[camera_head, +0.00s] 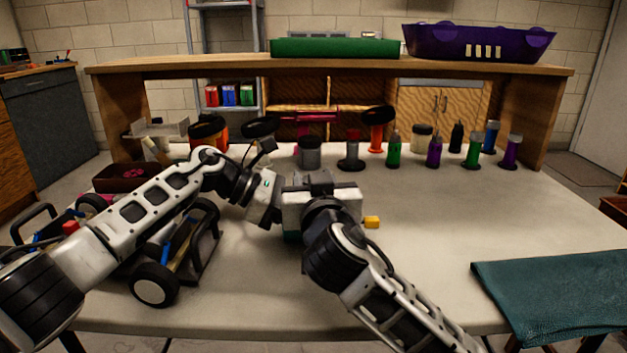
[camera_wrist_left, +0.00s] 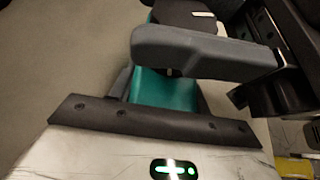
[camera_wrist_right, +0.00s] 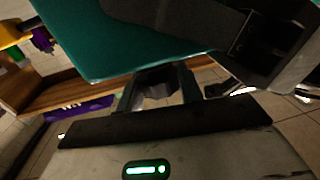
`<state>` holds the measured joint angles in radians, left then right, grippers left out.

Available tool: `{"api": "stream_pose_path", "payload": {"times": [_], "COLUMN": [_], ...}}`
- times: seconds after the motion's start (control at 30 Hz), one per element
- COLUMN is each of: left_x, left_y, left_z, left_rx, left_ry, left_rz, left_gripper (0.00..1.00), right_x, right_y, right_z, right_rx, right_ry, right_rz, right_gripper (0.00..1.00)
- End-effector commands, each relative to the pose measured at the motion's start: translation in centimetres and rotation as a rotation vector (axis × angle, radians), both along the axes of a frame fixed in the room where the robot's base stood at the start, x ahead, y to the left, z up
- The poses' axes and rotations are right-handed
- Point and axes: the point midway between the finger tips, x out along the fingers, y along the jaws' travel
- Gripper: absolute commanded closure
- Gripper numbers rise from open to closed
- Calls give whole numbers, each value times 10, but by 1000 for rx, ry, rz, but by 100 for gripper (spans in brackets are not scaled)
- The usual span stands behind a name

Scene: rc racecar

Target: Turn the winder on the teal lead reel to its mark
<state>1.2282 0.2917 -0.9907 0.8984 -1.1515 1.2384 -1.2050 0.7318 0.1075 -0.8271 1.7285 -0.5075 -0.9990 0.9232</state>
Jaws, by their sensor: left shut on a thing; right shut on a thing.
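The two grippers nearly touch. A yellow piece (camera_head: 371,222) sticks out at the right. I cannot make out the winder or its mark.
A racecar chassis (camera_head: 170,270) sits at left under my left arm. Several bottles and spools, including a purple bottle (camera_head: 434,150), stand along the back. A teal cloth (camera_head: 555,295) lies at the right edge.

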Motion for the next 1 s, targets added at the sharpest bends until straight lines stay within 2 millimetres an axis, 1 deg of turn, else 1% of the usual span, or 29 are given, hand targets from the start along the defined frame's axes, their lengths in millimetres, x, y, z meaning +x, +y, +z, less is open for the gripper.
{"api": "stream_pose_path", "payload": {"times": [0.53, 0.57, 0.6, 0.63, 0.9, 1.0], "left_x": [-1, -1, -1, -1, -1, -1], "left_y": [-1, -1, 0, 0, 0, 0], "left_z": [-2, -2, -2, -2, -1, -2], "left_rx": [4, 4, 3, 3, 2, 2], "left_ry": [-1, -1, -1, 0, 1, 1], "left_rz": [-4, -4, -4, -4, -2, -2], "left_gripper": [73, 73, 73, 73, 73, 73], "right_x": [0, 0, 0, 0, -1, -6], "right_y": [0, 0, 0, 0, -1, -1], "right_z": [1, 1, 1, 1, 0, -1], "right_rx": [1, 1, 1, 1, 0, 1], "right_ry": [0, 0, 0, 0, 1, 2], "right_rz": [-29, -29, -29, -29, -29, -28], "right_gripper": [86, 58, 47, 41, 41, 41]}}
